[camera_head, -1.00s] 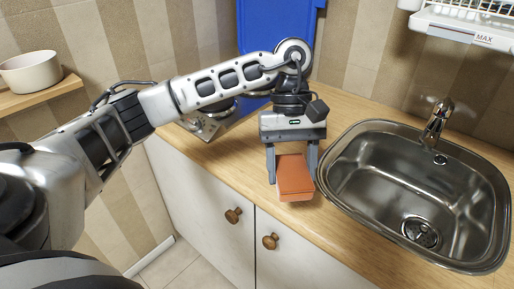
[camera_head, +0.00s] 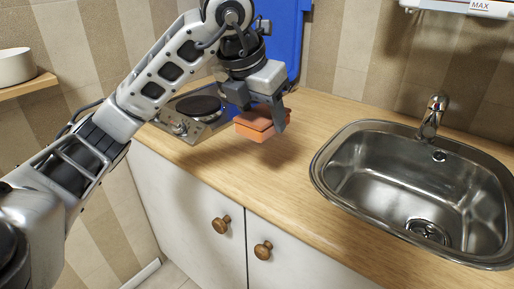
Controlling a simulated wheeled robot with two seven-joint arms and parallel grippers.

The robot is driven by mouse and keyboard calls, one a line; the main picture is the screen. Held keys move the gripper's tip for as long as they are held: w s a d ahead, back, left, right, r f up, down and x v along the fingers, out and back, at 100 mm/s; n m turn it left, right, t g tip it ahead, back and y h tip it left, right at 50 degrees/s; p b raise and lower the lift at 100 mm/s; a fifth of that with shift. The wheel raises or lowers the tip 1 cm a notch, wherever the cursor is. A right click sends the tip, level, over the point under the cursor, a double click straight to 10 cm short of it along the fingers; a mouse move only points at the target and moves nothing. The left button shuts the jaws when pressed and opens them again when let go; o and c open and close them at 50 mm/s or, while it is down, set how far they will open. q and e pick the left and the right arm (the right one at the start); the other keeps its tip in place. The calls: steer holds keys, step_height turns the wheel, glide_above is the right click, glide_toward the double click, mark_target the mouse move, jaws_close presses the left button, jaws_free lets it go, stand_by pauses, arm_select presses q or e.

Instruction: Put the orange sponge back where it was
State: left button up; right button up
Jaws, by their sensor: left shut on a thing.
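The orange sponge (camera_head: 258,125) is a small block with a darker orange top and a lighter underside. My left gripper (camera_head: 268,116) is shut on it and holds it above the wooden counter, between the hob and the sink. The sponge looks slightly tilted, and part of it is hidden by the fingers. My right gripper is not in view.
A metal hob (camera_head: 184,128) with a dark round plate lies at the left, partly behind my arm. A steel sink (camera_head: 400,180) with a tap (camera_head: 432,117) is at the right. The wooden counter (camera_head: 285,175) between them is clear.

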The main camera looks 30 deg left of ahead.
arm_select(q)
steer(key=w+a+f, duration=0.4)
steer(key=w+a, duration=0.1)
steer(key=w, duration=0.1)
glide_above(256, 149)
steer(key=f, duration=0.4)
steer(key=shift+s+d+f+p, duration=0.25)
steer(key=shift+s+d+p, duration=0.05)
steer(key=shift+s+p, duration=0.1)
steer(key=shift+w+a+f, duration=0.1)
steer(key=shift+w+f, duration=0.05)
steer(key=shift+f, duration=0.1)
steer(key=shift+w+a+f, duration=0.1)
steer(key=shift+w+f, duration=0.05)
steer(key=shift+f, duration=0.8)
steer(key=shift+w+a+f, duration=0.1)
steer(key=shift+f, duration=0.85)
steer(key=shift+f, duration=0.15)
steer(key=o, duration=0.9)
steer(key=v, duration=1.2)
